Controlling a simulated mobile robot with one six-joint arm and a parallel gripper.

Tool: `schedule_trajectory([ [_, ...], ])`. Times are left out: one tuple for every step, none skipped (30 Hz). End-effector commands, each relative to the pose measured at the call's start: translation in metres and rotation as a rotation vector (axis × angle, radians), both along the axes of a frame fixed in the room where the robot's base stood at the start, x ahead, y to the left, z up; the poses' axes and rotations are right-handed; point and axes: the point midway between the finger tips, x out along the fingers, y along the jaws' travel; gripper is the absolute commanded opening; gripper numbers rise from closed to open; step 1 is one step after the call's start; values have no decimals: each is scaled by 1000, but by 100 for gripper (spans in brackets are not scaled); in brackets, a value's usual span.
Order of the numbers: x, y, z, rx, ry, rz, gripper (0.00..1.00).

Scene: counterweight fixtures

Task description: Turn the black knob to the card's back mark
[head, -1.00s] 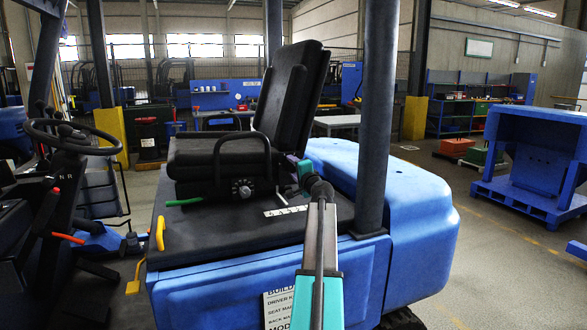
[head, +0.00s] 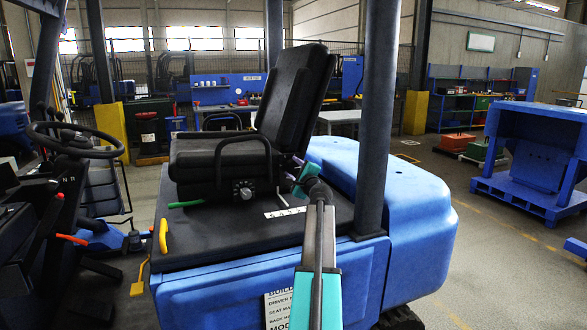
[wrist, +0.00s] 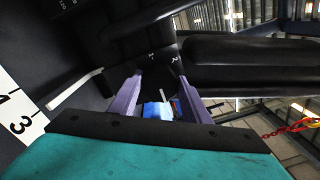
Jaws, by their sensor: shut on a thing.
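The black seat (head: 220,160) has a tilted backrest (head: 297,95) on the blue truck. In the wrist view, my gripper (wrist: 156,82) has its purple fingers shut on the black knob (wrist: 158,73) at the seat's side. Small white marks, one like a 2, show just beyond the fingertips. The fingers hide much of the knob, and its pointer cannot be read. In the head view my gripper (head: 297,163) is at the backrest's lower rear. A white card (head: 279,306) with printed lines is on the blue side panel, partly cut off and partly behind my arm.
Another dial (head: 244,191) with white marks is on the seat base. A black armrest loop (head: 243,155), a green lever (head: 186,204) and a yellow handle (head: 163,236) are nearby. A numbered white strip (head: 285,212) lies on the deck. A dark post (head: 375,120) stands right of my gripper.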

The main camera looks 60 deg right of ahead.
Motion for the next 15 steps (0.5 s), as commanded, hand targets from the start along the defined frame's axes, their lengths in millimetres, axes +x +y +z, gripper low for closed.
schedule_trajectory([
  [-1, 0, -2, 6, -2, 0, 21],
  [-1, 0, -2, 7, -2, 0, 21],
  [-1, 0, -2, 8, -3, 0, 21],
  [-1, 0, -3, 9, -4, 0, 21],
  [-1, 0, -3, 9, -4, 0, 21],
  [-1, 0, -3, 9, -4, 0, 21],
  [-1, 0, -3, 9, -4, 0, 21],
  [-1, 0, -3, 8, -3, 0, 21],
  [-1, 0, -3, 8, -3, 0, 21],
  [-1, 0, -3, 8, -3, 0, 21],
  [-1, 0, -3, 8, -3, 0, 21],
  [-1, 0, -3, 8, -3, 0, 50],
  [-1, 0, -2, 8, -3, 0, 55],
  [-1, 0, -2, 8, -3, 0, 60],
  [-1, 0, -2, 6, -3, 0, 62],
])
